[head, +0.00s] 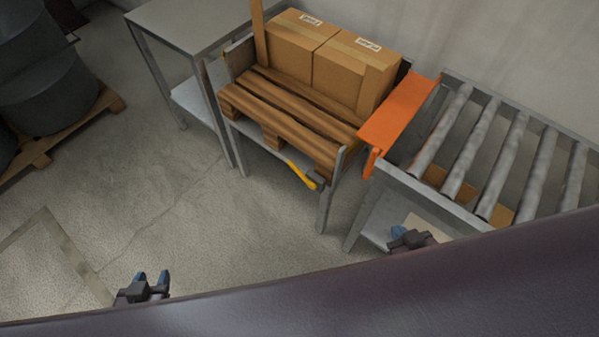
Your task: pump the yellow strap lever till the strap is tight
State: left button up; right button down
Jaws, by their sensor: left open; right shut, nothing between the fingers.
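The yellow strap lever (302,175) sits at the front edge of the stand, below the wooden pallet (275,117), with a dark part at its right end. Two cardboard boxes (298,43) stand on the pallet. An upright tan band (260,35) rises at their left; I cannot tell whether it is the strap or how tight the strap is. My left gripper (152,277) is open and empty at the lower left, well away from the lever. My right gripper (397,231) is shut and empty at the lower right, below the roller conveyor and apart from the lever.
A roller conveyor (478,150) stands at the right, with an orange plate (400,110) at its left end. A grey table (195,22) stands behind left. Dark drums (55,92) stand on a pallet at far left. The floor (170,200) before the stand is clear.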

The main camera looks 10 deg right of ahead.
aim_at(300, 173)
jog(key=i+j+z, duration=0.1)
jog(key=j+z, duration=0.25)
jog(key=j, duration=0.35)
jog(key=j+z, duration=0.4)
jog(key=j, duration=0.35)
jog(key=k+j+z, duration=0.1)
jog(key=j+z, duration=0.25)
jog(key=j, duration=0.35)
